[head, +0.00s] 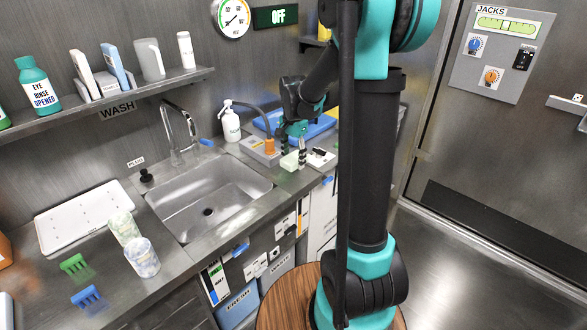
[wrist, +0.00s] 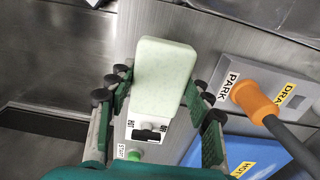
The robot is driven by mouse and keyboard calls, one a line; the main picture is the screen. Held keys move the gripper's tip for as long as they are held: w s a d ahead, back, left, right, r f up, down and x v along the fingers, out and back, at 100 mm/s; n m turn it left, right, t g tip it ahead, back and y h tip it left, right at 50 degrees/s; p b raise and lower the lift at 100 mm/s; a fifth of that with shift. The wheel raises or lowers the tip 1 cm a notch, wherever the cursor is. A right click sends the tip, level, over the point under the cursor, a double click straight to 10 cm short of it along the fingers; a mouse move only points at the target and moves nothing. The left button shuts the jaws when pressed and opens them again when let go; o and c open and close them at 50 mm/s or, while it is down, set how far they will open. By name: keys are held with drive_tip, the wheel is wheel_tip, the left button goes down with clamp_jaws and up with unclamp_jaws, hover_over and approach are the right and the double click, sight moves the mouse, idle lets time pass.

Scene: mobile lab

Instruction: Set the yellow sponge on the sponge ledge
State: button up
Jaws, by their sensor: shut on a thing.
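My gripper (head: 296,140) is low over the counter right of the sink, pointing down. In the wrist view my gripper (wrist: 161,88) is shut on a pale green, rounded block (wrist: 165,75) that looks like a sponge. The same block shows in the head view (head: 289,161), at or just above the counter; I cannot tell if it touches. It looks pale green rather than yellow. A small yellow thing (head: 323,32) is on a small wall shelf, partly hidden by my arm; I cannot tell what it is. I cannot make out a labelled sponge ledge.
A white switch box (wrist: 150,130) is close by the block. A grey PARK/DRAIN box (wrist: 240,68) with an orange-ended hose and a blue tray (head: 308,127) are near. The sink (head: 208,196) is left. Cups (head: 142,257) and a drainboard (head: 88,215) are further left.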

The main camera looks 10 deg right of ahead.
sight(294, 175)
drive_tip(key=shift+f, duration=2.2)
drive_tip(key=o, duration=1)
drive_tip(key=shift+f, duration=0.1)
wheel_tip(294, 175, up, 12)
drive_tip(key=shift+s+d, duration=0.1)
drive_tip(key=shift+s, duration=0.3)
drive_tip(key=s+d+f+n+t, duration=0.2)
drive_tip(key=s+f+n, duration=0.3)
drive_tip(key=s, duration=0.5)
drive_tip(key=s+d+f+n+t, duration=0.2)
drive_tip(key=s+f+n, duration=0.3)
drive_tip(key=s, duration=0.6)
wheel_tip(294, 175, down, 2)
drive_tip(key=shift+f+n, duration=0.15)
drive_tip(key=shift+n, duration=0.25)
